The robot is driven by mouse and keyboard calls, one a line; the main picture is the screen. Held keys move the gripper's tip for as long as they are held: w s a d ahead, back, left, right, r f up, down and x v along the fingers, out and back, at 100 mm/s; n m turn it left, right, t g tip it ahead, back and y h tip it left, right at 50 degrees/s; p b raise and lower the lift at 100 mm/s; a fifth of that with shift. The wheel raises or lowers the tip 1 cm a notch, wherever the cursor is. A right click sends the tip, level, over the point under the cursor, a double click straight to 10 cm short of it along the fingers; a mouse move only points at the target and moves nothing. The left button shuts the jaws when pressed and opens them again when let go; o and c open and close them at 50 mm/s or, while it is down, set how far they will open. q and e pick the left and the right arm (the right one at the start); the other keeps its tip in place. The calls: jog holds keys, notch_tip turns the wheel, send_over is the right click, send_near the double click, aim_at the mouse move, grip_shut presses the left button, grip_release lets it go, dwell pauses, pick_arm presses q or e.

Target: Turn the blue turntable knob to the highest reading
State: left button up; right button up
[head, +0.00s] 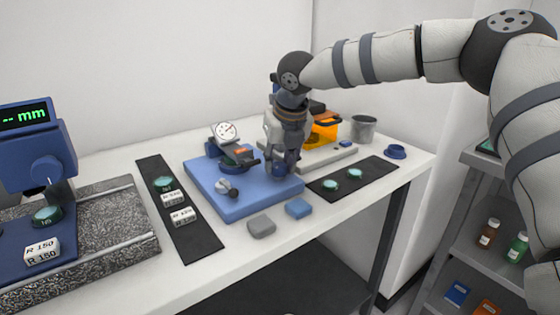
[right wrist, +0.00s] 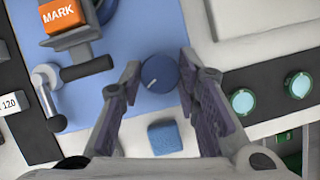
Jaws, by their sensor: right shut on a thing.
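The blue turntable knob (right wrist: 158,73) is a round cap with a white pointer line, on the blue base plate (head: 232,207). The line points to the lower left in the right wrist view. My right gripper (right wrist: 160,70) reaches down over the knob with one finger on each side and is shut on it. In the head view the knob (head: 279,170) is partly hidden by the fingers. A dial gauge (head: 225,131) stands at the back of the plate; its reading is too small to tell. The orange MARK block (right wrist: 62,16) is beside it. My left gripper is out of view.
A crank lever (head: 227,188) is on the plate's front left. Grey (head: 261,227) and blue (head: 298,208) blocks lie in front. A black mat (head: 318,186) with two green discs is to the right. A blue display unit (head: 30,130) stands far left.

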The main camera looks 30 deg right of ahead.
jog(key=shift+f, duration=0.1)
jog(key=o, duration=1.1)
jog(key=shift+o, duration=0.2)
jog(key=v, duration=1.2)
jog(key=shift+w, duration=0.1)
